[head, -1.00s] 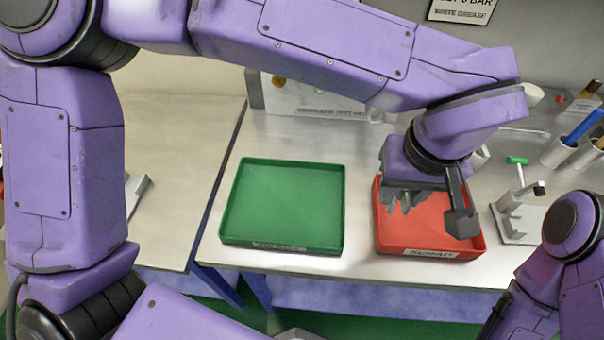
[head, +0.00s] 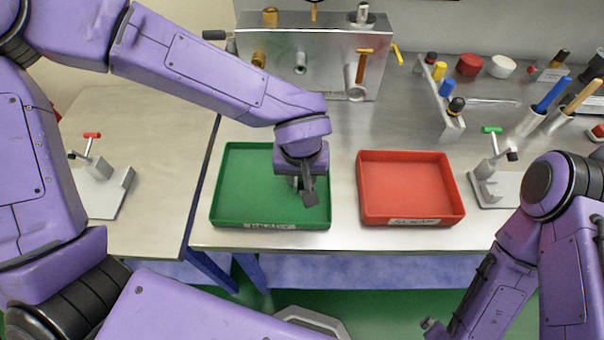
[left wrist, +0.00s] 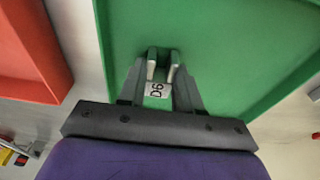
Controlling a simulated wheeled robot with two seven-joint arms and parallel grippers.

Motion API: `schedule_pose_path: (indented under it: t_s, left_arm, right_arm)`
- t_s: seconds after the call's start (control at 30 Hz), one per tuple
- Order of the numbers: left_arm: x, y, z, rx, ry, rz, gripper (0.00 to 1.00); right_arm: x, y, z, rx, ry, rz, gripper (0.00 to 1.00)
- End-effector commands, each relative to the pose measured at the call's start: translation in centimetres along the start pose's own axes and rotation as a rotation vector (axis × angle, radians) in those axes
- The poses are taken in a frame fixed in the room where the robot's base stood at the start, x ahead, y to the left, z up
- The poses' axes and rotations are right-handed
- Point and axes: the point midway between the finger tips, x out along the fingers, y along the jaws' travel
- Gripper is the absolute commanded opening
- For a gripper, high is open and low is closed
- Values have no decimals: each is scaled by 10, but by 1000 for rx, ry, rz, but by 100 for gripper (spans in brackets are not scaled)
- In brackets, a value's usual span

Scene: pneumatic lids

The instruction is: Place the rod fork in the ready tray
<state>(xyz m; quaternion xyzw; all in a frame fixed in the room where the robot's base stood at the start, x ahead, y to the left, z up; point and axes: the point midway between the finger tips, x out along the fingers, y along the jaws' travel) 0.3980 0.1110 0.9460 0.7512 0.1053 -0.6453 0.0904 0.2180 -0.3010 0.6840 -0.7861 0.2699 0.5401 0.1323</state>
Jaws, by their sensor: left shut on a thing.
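The ready tray is the green tray (head: 224,190) at the middle of the bench, with a blurred label on its front wall. My left gripper (head: 303,188) is over the right half of this tray. In the left wrist view, my left gripper (left wrist: 161,68) is shut on the rod fork (left wrist: 157,90), a small part with pale prongs and a white "D6" mark. The green tray floor (left wrist: 225,50) lies behind it. I cannot tell whether the fork touches the floor. In the head view the gripper mostly hides the fork.
A red tray (head: 410,215) stands to the right of the green one, empty. A clamp with a green handle (head: 492,180) is further right; one with a red handle (head: 98,170) is at left. A metal test panel (head: 330,65) stands behind the trays.

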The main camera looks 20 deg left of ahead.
Motion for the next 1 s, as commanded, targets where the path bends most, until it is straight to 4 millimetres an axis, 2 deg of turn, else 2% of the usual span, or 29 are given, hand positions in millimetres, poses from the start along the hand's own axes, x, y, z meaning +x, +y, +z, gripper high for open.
schedule_pose_path:
  t_s: [0.33,0.37,0.4,0.43,0.77,0.87,1.0]
  left_arm:
    - [3,1,1,-1,-1,1,2]
    - [3,1,1,-1,0,1,40]
    - [3,1,0,-1,0,1,53]
    - [3,1,0,-1,0,1,59]
    - [0,1,0,0,3,2,59]
    - [-18,1,-1,-2,3,4,59]
    - [-55,1,-1,-3,4,7,59]
  right_arm:
    - [-1,0,-1,0,0,0,100]
    - [-1,0,-1,0,0,0,100]
    - [-1,0,0,0,0,0,100]
    - [-1,0,0,0,0,0,100]
    - [1,0,0,0,0,0,100]
    - [-3,0,-1,0,0,0,100]
    - [-6,0,-3,0,0,0,100]
